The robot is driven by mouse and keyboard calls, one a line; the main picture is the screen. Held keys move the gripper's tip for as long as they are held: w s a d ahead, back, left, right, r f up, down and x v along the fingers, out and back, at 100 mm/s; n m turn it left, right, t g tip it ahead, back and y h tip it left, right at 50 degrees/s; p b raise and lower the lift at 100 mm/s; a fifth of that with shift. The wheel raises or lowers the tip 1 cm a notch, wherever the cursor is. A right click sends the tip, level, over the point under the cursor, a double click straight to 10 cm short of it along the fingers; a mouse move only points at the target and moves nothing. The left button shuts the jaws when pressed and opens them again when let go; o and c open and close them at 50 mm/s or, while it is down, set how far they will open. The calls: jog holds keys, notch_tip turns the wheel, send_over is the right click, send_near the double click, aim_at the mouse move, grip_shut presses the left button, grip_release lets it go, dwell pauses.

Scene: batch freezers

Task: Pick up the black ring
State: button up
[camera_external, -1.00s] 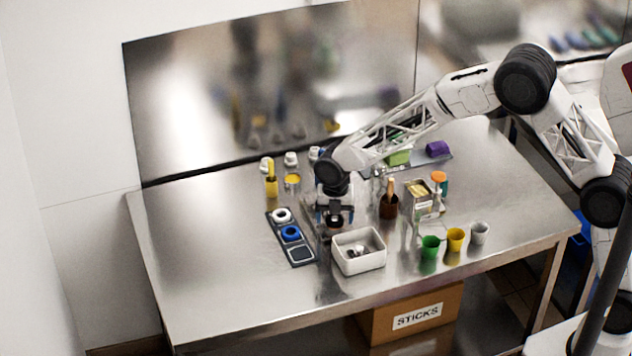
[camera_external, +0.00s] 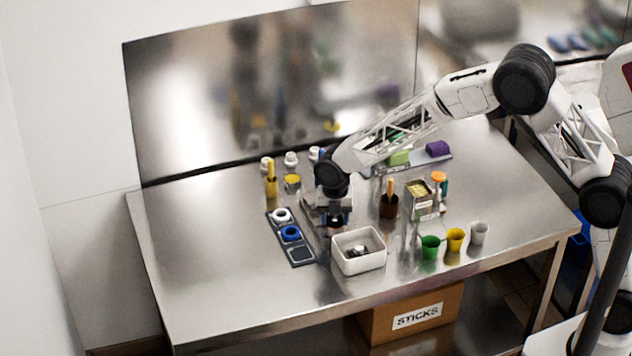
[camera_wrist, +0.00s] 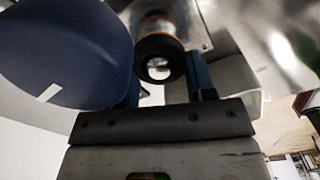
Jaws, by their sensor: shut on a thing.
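The black ring (camera_wrist: 159,47) is between the two blue fingers of my gripper (camera_wrist: 166,82) in the wrist view, its round opening facing the camera. My gripper is shut on it. In the external view my gripper (camera_external: 336,219) points down just right of a dark tray (camera_external: 278,238) and behind a white bin. The ring is a small dark shape there, and I cannot tell whether it touches what is below. The tray holds a white ring (camera_external: 281,215) and a blue ring (camera_external: 290,233), with an empty-looking square place at its near end.
The white bin (camera_external: 344,267) holds small metal things, close in front of my gripper. A brown jar (camera_external: 389,207), a metal container (camera_external: 419,197) and green (camera_external: 430,247), yellow (camera_external: 455,240) and grey cups (camera_external: 480,233) stand to the right. The table's left side is clear.

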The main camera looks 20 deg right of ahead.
jog(key=shift+r, duration=0.15)
notch_tip(320, 180, up, 10)
dwell(0.8)
jog(key=shift+a+f, duration=0.1)
jog(key=shift+f, duration=0.1)
dwell(0.3)
send_over(301, 255)
notch_tip(301, 255, down, 3)
jog(key=shift+w, duration=0.1)
jog(key=shift+f, duration=0.1)
dwell(0.3)
jog(key=shift+f, duration=3.05)
jog(key=shift+f, duration=1.85)
